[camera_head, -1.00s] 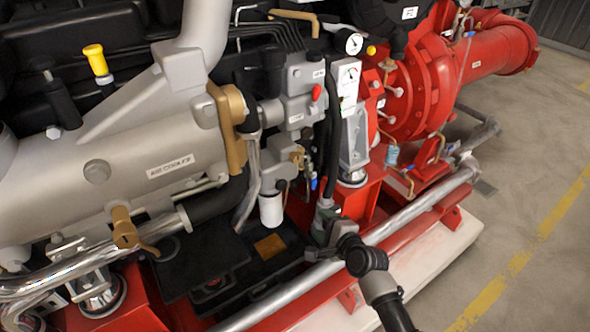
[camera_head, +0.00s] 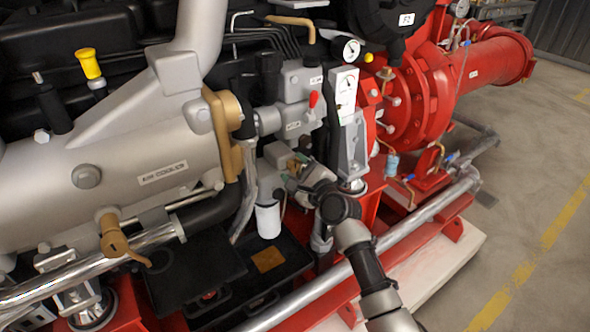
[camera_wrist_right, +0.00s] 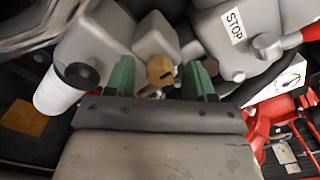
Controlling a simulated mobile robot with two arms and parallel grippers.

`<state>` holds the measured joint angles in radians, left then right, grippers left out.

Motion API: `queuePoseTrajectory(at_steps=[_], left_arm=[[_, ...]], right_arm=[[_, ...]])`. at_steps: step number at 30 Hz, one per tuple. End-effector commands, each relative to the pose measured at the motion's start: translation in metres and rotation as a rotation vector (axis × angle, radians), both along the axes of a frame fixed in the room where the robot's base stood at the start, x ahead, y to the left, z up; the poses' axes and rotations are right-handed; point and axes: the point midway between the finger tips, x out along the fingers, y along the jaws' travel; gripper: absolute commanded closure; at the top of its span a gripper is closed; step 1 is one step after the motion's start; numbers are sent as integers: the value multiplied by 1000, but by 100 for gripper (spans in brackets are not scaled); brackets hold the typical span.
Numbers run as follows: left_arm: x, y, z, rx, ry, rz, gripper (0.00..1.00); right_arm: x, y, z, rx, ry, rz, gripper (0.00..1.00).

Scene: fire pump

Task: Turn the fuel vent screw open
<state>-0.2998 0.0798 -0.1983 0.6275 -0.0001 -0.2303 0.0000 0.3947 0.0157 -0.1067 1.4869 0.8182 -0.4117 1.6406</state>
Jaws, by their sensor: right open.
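The fuel vent screw, a round brass knob (camera_wrist_right: 160,70) with a dark slot, shows in the wrist view on a grey housing (camera_wrist_right: 153,36). My right gripper (camera_wrist_right: 160,82) is open, with one green finger on each side of the knob. The fingers are around it with gaps at both sides; I cannot tell whether they touch it. In the head view the right gripper (camera_head: 297,171) is at the grey filter block, and it mostly hides the knob there. My left gripper is in neither view.
A white filter canister (camera_head: 267,220) hangs left of the gripper. The grey block with the STOP label (camera_wrist_right: 235,35) is close at right in the wrist view. A red lever (camera_head: 313,100) is above. A silver rail (camera_head: 345,268) runs below my arm.

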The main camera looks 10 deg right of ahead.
Motion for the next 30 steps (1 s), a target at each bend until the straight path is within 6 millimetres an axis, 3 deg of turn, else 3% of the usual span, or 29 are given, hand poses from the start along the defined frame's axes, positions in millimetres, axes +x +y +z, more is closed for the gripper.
queuePoseTrajectory(at_steps=[11,21,30], left_arm=[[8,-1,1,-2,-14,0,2],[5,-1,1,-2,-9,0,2],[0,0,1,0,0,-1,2]], right_arm=[[6,3,0,-1,0,0,46],[6,2,0,-1,0,-1,95],[6,2,0,-41,-15,0,95]])
